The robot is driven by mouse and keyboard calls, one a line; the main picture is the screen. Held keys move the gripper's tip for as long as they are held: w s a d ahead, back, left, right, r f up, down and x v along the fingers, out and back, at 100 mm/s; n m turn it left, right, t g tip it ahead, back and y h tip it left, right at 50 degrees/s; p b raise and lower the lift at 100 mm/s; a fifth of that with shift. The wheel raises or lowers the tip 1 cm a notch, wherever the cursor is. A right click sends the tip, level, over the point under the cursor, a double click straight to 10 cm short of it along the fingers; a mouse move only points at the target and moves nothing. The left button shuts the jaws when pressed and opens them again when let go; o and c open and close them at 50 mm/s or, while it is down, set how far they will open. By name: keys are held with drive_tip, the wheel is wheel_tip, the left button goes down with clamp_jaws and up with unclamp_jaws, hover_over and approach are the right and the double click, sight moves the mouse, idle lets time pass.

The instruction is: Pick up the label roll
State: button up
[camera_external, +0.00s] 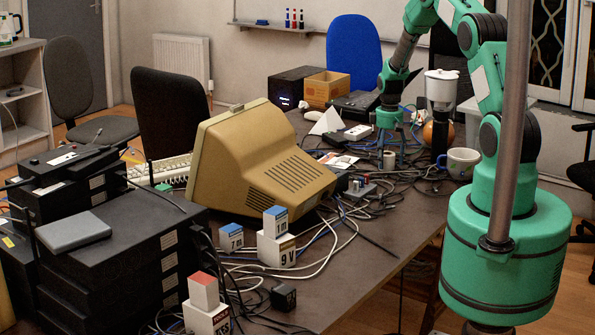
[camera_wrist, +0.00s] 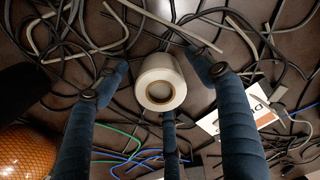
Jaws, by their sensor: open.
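The label roll (camera_wrist: 160,82) is a white roll with a round hole in its core. In the wrist view it lies on the dark table among cables, between my spread fingers. In the external view a small pale cylinder (camera_external: 388,160), which looks like the same roll, stands just below my gripper (camera_external: 393,135). My gripper points down and is open, with dark blue fingers to the left, right and bottom of the roll in the wrist view. The bottom finger overlaps the roll's lower edge in the picture; I cannot tell whether it touches.
Tangled cables cover the table around the roll. A white mug (camera_external: 462,163) and an orange ball (camera_external: 438,135) are to the right, with the ball at lower left in the wrist view (camera_wrist: 25,152). A printed card (camera_wrist: 240,114) lies nearby. A beige monitor (camera_external: 262,160) stands left.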

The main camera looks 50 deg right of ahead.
sight(388, 153)
drive_tip(key=c, duration=1.4)
drive_tip(key=shift+o, duration=0.2)
drive_tip(key=shift+r, duration=0.15)
drive_tip(key=shift+r, duration=0.6)
wheel_tip(388, 153, up, 2)
drive_tip(key=shift+r+p, duration=0.1)
drive_tip(key=shift+p, duration=0.35)
drive_tip(key=s+a, duration=0.3)
drive_tip(key=s, duration=0.1)
drive_tip(key=s+a+r+p, duration=0.1)
drive_tip(key=s+a, duration=0.2)
drive_tip(key=s, duration=0.1)
drive_tip(key=s+a+p, duration=0.1)
drive_tip(key=s+a, duration=0.2)
drive_tip(key=s, duration=0.1)
drive_tip(key=shift+s+a+r, duration=0.15)
drive_tip(key=shift+s+a, duration=0.15)
drive_tip(key=shift+a, duration=0.1)
